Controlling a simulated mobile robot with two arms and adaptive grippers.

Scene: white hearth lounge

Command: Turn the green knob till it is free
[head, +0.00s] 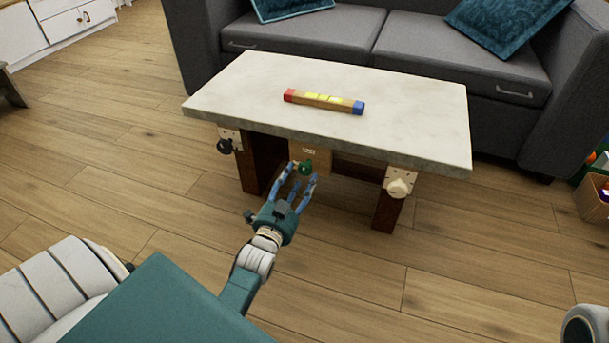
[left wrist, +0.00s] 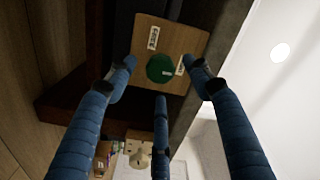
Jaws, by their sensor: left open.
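The green knob (head: 305,168) sits on the front of a small wooden box (head: 311,155) under the table's front edge. In the left wrist view the knob (left wrist: 160,68) shows as a dark green disc on the wooden panel (left wrist: 188,39), between white labels. My left gripper (head: 300,179) has its blue fingers spread open just in front of the knob, one finger on each side of it. In the left wrist view the fingers (left wrist: 165,78) look apart from the knob, though contact is hard to tell. My right gripper does not show.
A black knob (head: 224,146) and a cream knob (head: 398,188) sit on plates at the left and right of the table. A coloured bar (head: 324,101) lies on the pale tabletop (head: 240,95). A grey sofa (head: 420,55) stands behind; the floor in front is clear.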

